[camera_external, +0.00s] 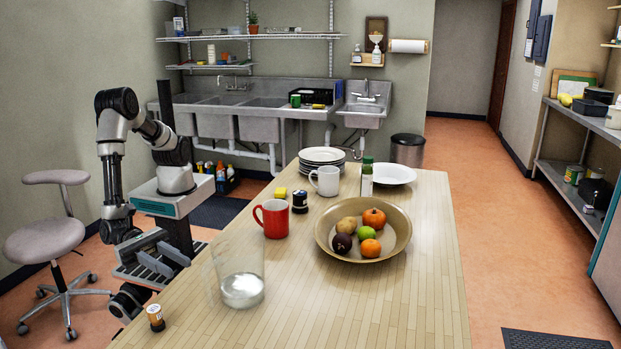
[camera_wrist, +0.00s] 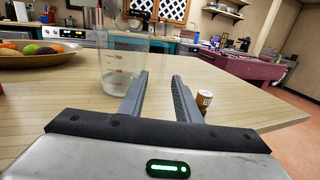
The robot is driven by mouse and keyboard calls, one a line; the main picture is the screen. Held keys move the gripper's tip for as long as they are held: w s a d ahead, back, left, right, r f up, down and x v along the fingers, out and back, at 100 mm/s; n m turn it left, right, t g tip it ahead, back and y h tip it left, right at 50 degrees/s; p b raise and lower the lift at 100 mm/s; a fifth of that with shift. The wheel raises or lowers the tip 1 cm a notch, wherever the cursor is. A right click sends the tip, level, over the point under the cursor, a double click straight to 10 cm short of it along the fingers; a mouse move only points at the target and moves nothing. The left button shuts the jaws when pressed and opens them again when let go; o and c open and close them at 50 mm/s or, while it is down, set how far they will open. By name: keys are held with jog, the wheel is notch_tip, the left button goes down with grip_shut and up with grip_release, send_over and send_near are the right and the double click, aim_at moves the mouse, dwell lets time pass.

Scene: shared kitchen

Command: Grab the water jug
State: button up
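The water jug (camera_external: 238,275) is a clear, see-through vessel standing upright near the table's left edge, with some clear liquid in its bottom. In the wrist view the jug (camera_wrist: 121,68) has red measuring marks and stands ahead and to the left, just beyond the left finger. My gripper (camera_wrist: 160,76) is open, its two grey fingers apart with nothing between them. I cannot tell whether the left finger touches the jug. In the external view my arm bends down beside the table's left edge.
A small orange-brown bottle (camera_external: 156,318) with a white cap stands at the table's near left corner; it shows right of my fingers in the wrist view (camera_wrist: 204,99). A red mug (camera_external: 272,219) and a fruit bowl (camera_external: 328,241) stand beyond the jug. The table's near right is clear.

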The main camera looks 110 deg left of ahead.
aim_at(210, 289)
jog(key=shift+w+d+f, duration=0.2)
jog(key=shift+w+d, duration=0.05)
jog(key=shift+d, duration=0.05)
jog(key=x, duration=1.1)
jog(key=shift+w+b, duration=0.1)
jog(key=shift+b, duration=0.3)
jog(key=shift+d+r+x, duration=0.15)
jog(key=shift+r+x, duration=0.05)
jog(key=shift+x, duration=1.15)
jog(key=shift+d+r+x, duration=0.1)
jog(key=shift+r+x, duration=0.1)
jog(key=shift+x, duration=1.15)
grip_shut()
